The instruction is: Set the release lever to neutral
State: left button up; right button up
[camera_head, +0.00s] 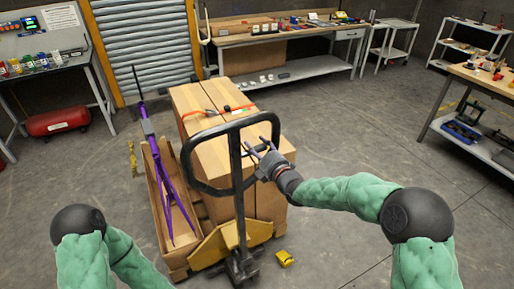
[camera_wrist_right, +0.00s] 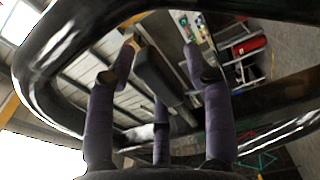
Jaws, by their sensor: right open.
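The black loop handle (camera_head: 188,165) of a yellow pallet jack (camera_head: 215,246) stands upright on its shaft in front of large cardboard boxes. My right gripper (camera_head: 259,149) is at the right side of the loop, fingers apart and pointing into it. In the right wrist view, the open purple fingers (camera_wrist_right: 160,75) reach into the loop handle (camera_wrist_right: 38,62). A dark bar (camera_wrist_right: 160,82) lies beyond and between the fingers, apparently the release lever; its setting cannot be told. No grasp shows. My left gripper is out of view; only my left arm shows at lower left.
Strapped cardboard boxes (camera_head: 187,98) stand right behind the handle. A wooden crate (camera_head: 161,205) holding a purple stand (camera_head: 170,190) is to the left. A small yellow object (camera_head: 285,258) lies on the floor. Workbenches line the walls; the floor at right is clear.

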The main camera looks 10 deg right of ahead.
jog(key=v, duration=1.2)
jog(key=shift+f, duration=0.2)
jog(key=s+a+f+m+g+h, duration=0.1)
jog(key=s+f+m+g, duration=0.4)
jog(key=f, duration=0.7)
jog(key=s+a+f+m+g+h, duration=0.1)
jog(key=f+m+g+h, duration=0.1)
jog(key=f+m, duration=0.8)
jog(key=s+a+f+m+g, duration=0.2)
jog(key=s+f+m+g, duration=0.2)
jog(key=s+f, duration=0.6)
jog(key=s+a+f+m+g, duration=0.1)
jog(key=s+f+m+g, duration=0.4)
jog(key=s+f, duration=0.4)
jog(key=s, duration=0.2)
jog(key=shift+s+a+f+m, duration=0.3)
jog(key=shift+a+f+m, duration=0.1)
